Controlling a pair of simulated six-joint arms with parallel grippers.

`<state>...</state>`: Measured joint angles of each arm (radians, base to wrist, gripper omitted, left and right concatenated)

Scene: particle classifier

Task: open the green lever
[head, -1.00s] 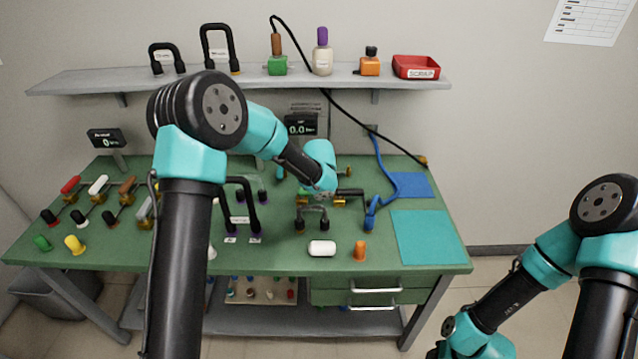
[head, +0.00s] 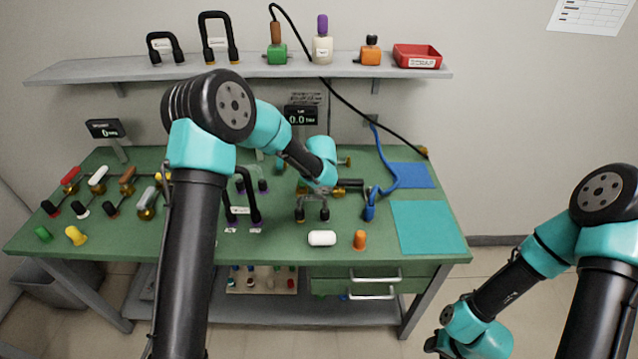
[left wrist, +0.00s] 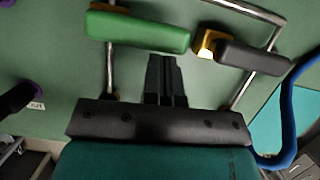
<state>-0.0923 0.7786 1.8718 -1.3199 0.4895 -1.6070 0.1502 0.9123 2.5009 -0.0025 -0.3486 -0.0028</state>
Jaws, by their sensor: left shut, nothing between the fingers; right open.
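The green lever handle (left wrist: 138,32) lies in the upper left of the left wrist view, on a metal rod. My left gripper (left wrist: 165,60) is shut and empty, its fingertips just below the handle's right part; I cannot tell whether they touch it. In the head view my left gripper (head: 316,188) is over the middle of the bench, and the lever is largely hidden there. A dark grey handle (left wrist: 253,57) with a brass fitting is right of the green one. My right gripper (head: 434,345) is open at the bottom, off the bench, partly cut off.
A blue hose (head: 388,170) runs right of my left gripper. A black arched handle (head: 240,200) stands left of it. The teal mat (head: 430,228) is clear.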

